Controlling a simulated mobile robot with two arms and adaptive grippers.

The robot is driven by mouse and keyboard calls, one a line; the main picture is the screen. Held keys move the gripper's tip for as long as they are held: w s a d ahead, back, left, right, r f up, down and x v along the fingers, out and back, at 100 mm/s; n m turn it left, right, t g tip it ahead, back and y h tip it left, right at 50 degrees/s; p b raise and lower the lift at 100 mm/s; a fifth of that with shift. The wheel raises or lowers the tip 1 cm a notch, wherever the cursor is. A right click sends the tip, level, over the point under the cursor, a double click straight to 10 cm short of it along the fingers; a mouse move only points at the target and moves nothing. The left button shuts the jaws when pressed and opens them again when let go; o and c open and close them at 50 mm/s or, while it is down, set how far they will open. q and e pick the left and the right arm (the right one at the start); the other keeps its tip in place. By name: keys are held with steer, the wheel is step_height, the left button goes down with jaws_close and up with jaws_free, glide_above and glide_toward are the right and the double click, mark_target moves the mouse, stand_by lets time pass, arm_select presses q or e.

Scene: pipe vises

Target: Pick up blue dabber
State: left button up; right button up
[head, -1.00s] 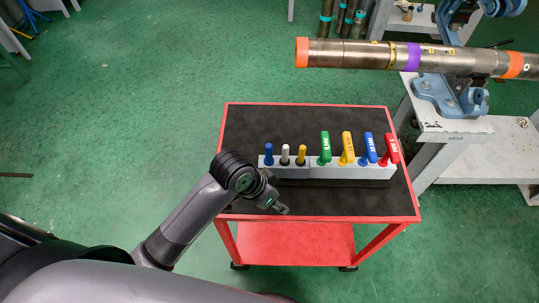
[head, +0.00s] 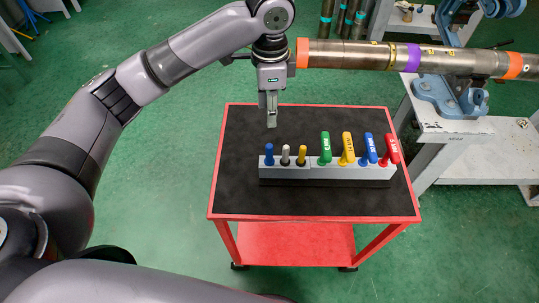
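A grey holder block (head: 325,173) on the cart's black top carries a row of coloured upright tools. A short blue piece (head: 269,155) stands at its left end, beside a grey-white one (head: 285,155) and a yellow one (head: 302,155). A taller blue labelled tool (head: 369,148) stands toward the right end; I cannot tell which blue one is the dabber. My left gripper (head: 271,122) points down above the back of the cart, behind and above the short blue piece and apart from it. Its fingers appear edge-on, with nothing visible in them. My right gripper is out of view.
Taller green (head: 325,147), yellow (head: 347,148) and red (head: 390,150) tools share the holder. The red cart (head: 313,217) has bare black space around the block. A banded pipe (head: 345,54) in a blue vise (head: 449,95) lies close right of my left gripper.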

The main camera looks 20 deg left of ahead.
mark_target(269, 146)
arm_select(q)
step_height(269, 146, down, 12)
steer(key=p, duration=0.2)
steer(key=shift+p, duration=0.3)
steer(key=f+p, duration=0.1)
steer(key=f, duration=0.3)
steer(key=shift+w+a+f+p, duration=0.1)
steer(key=shift+w+a+p, duration=0.1)
steer(key=shift+p, duration=0.2)
steer(key=shift+f, duration=0.5)
jaws_close()
